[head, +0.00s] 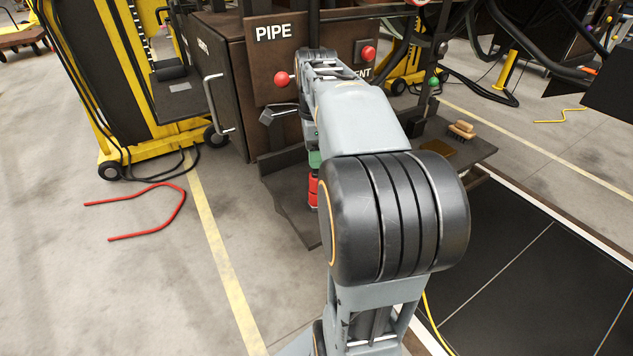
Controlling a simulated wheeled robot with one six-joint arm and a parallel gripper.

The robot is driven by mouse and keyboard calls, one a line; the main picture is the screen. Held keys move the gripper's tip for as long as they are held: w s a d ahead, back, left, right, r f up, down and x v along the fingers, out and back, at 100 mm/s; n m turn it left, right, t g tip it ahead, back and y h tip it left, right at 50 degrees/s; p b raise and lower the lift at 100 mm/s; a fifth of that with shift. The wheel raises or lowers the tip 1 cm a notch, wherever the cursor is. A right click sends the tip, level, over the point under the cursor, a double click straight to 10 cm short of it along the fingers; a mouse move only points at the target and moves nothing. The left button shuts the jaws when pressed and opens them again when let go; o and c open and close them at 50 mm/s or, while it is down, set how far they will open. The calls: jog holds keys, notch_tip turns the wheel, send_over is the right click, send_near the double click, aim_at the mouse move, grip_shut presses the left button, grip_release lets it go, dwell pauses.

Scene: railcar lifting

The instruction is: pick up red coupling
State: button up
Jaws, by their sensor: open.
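A red cylindrical piece (313,190), which looks like the red coupling, stands on the dark shelf of the brown bench, just left of my arm's big black joint. My arm covers its right side. A green piece (314,158) shows directly above it; I cannot tell if the two touch. My arm reaches away from me over the shelf, toward the brown panel marked PIPE. The jaws of my gripper are hidden behind my own arm, so their distance from the red piece cannot be seen.
The brown panel (262,60) carries red knobs (282,79) and (368,53). A brush (461,130) lies on the shelf's right part. A yellow wheeled cart (110,90) stands at left. A red bent hose (165,190) lies on the otherwise clear left floor.

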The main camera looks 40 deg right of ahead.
jog(key=shift+a+f, duration=0.1)
jog(key=shift+f, duration=1.6)
grip_shut()
